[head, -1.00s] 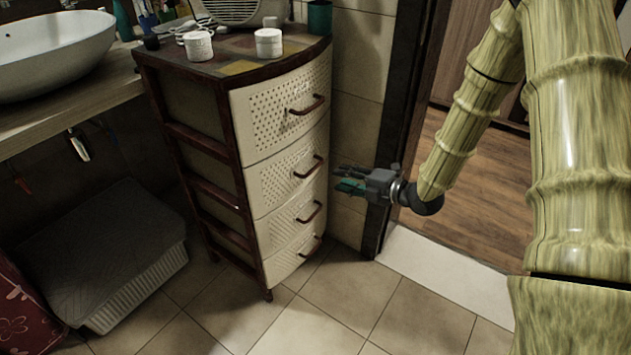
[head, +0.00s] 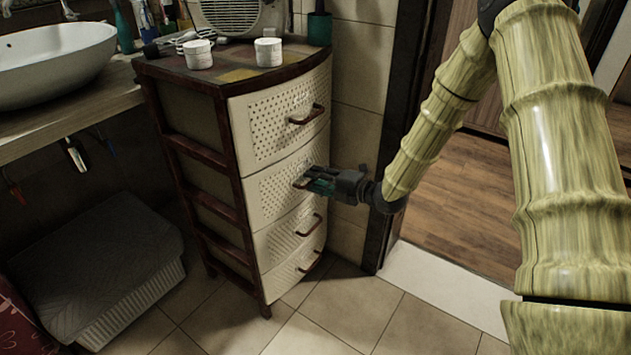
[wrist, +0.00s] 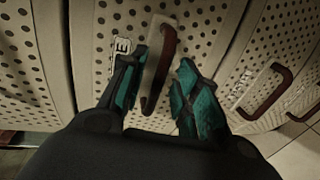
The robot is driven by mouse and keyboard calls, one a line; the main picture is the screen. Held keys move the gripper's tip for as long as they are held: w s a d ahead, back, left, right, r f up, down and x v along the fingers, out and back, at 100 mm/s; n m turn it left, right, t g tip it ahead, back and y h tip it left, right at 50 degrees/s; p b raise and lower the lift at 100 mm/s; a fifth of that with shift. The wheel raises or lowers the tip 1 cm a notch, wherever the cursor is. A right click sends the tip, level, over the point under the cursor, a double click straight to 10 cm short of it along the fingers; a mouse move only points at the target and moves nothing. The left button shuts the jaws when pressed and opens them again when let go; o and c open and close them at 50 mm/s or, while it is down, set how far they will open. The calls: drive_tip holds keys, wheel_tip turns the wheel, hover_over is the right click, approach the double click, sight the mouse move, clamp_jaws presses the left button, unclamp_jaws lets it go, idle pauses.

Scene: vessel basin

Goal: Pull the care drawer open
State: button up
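The drawer in front of my gripper is the second from the top in a cream, perforated drawer unit; its front (head: 275,190) looks closed. In the wrist view this drawer front (wrist: 100,75) carries a small label (wrist: 122,45), partly covered by a finger, with only an "E" readable. Its brown curved handle (wrist: 166,50) runs between my two teal fingers. My gripper (head: 310,184) is at that handle in the head view, and also shows in the wrist view (wrist: 163,58). The fingers are apart, one on each side of the handle, with visible gaps.
The top drawer (head: 280,120) and the lower drawers (head: 290,235) look closed, each with a brown handle. White jars (head: 268,52) and a radio-like box (head: 235,15) stand on top. A basin (head: 50,60) is at left, a door frame at right. Tiled floor in front is clear.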

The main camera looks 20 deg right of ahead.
drive_tip(key=shift+w+a, duration=0.25)
drive_tip(key=shift+c, duration=0.2)
clamp_jaws()
